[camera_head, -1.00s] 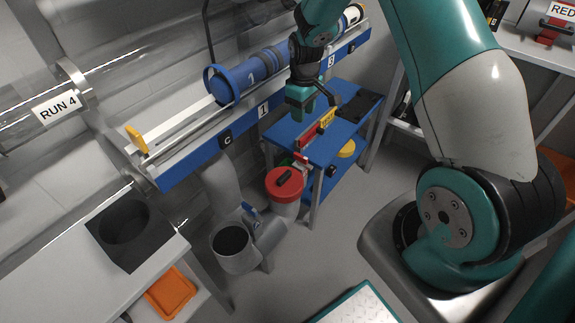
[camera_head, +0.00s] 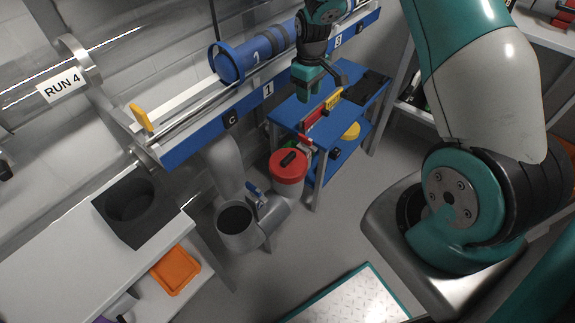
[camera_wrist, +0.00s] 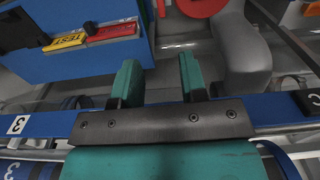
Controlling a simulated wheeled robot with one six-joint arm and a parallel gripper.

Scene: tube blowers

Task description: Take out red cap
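A red round part, probably this cap, is cut off at the top edge of the wrist view (camera_wrist: 201,5). My gripper (camera_head: 308,92) is above and slightly right of the cap, apart from it, near the blue rail. In the wrist view my gripper (camera_wrist: 160,80) has its two teal fingers spread with nothing between them.
The blue cart (camera_head: 312,110) carries red and yellow blocks. A blue rail (camera_head: 200,146) with a blue tube blower carrier (camera_head: 240,58) runs behind. A grey open pipe (camera_head: 237,225) stands left of the cap. A black socket block (camera_head: 138,212) is on the white bench.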

